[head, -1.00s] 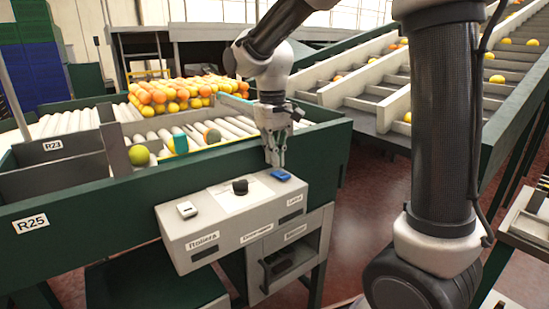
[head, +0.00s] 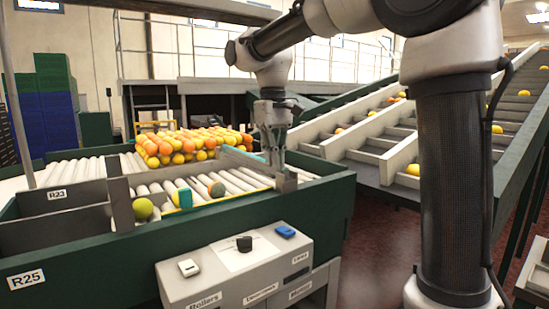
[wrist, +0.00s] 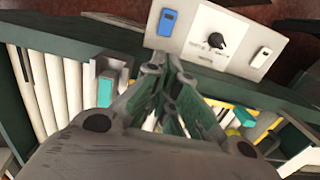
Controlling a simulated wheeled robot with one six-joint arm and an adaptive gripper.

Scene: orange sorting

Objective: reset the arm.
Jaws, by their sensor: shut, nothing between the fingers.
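My gripper (head: 279,168) hangs pointing down above the near right corner of the roller table (head: 120,243), behind the control box in the head view. It is shut and empty. In the wrist view my gripper (wrist: 165,75) shows its fingertips together, pointing toward the control box (wrist: 232,38). The control box (head: 215,278) carries a black knob (head: 244,243), a white switch (head: 188,267) and a blue switch (head: 285,231). The gripper is apart from these controls.
A pile of oranges (head: 185,147) lies on the rollers at the back. A greenish fruit (head: 143,208) sits in a near compartment, with a teal block (head: 185,197) and a mottled fruit (head: 217,190) to its right. A sloping conveyor (head: 400,150) stands at right.

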